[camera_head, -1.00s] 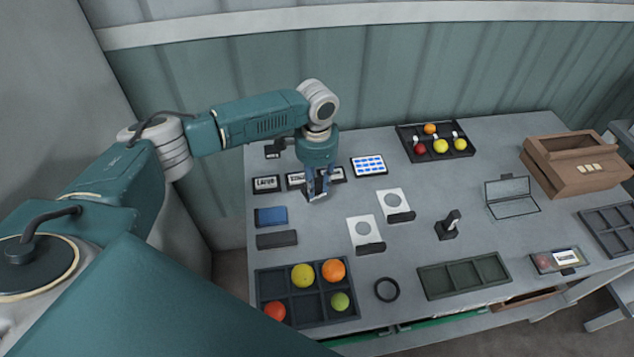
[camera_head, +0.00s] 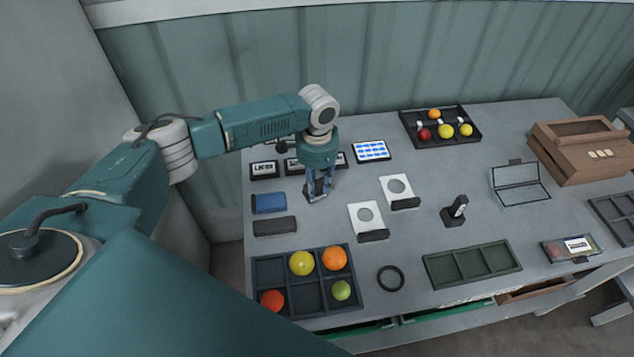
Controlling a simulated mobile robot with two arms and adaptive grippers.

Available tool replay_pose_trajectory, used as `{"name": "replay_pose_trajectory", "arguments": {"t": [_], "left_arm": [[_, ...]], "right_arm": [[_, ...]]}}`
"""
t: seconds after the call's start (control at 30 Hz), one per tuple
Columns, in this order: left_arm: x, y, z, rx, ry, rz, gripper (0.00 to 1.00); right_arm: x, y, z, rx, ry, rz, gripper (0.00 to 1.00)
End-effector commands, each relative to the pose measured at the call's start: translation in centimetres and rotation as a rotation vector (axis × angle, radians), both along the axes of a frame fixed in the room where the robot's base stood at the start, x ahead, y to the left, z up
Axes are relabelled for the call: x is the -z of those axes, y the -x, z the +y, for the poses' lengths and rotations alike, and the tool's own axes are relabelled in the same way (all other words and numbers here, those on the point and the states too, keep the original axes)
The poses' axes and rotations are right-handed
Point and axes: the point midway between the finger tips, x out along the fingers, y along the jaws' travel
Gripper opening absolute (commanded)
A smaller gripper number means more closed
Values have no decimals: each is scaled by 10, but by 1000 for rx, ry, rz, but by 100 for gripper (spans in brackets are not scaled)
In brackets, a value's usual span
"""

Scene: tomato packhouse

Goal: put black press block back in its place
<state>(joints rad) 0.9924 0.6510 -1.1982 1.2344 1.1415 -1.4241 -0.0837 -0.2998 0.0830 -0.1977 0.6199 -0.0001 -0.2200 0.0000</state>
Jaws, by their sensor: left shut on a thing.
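My left gripper (camera_head: 317,195) points down over the back left of the table and is shut on a small dark block, which looks like the black press block. The fingers hide most of it, and I cannot tell whether it touches the table. The gripper is right of a blue pad (camera_head: 268,203) and a dark grey pad (camera_head: 275,226), and left of two white cards with grey circles, one nearer (camera_head: 359,214) and one farther (camera_head: 394,185). Each card has a black bar along its front edge. My right gripper is not in view.
Small label plates (camera_head: 264,169) and a blue-and-white panel (camera_head: 371,150) lie behind the gripper. In front are a divided fruit tray (camera_head: 254,270), a black ring (camera_head: 390,278) and an empty green tray (camera_head: 431,272). A black stamp (camera_head: 455,211) stands farther right. A brown box (camera_head: 585,165) is back right.

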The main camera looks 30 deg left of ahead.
Motion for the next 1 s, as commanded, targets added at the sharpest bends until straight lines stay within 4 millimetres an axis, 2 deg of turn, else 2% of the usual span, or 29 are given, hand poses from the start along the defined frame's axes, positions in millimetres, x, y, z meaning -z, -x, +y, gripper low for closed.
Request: {"name": "replay_pose_trajectory", "arguments": {"t": [0.53, 0.97, 1.0], "left_arm": [[0, 0, 0, 0, 0, 0, 7], [8, 0, 0, 1, 1, 1, 7], [8, 0, 0, 1, 1, 1, 30]], "right_arm": [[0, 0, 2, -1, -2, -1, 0], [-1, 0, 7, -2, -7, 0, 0], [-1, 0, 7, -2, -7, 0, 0]]}}
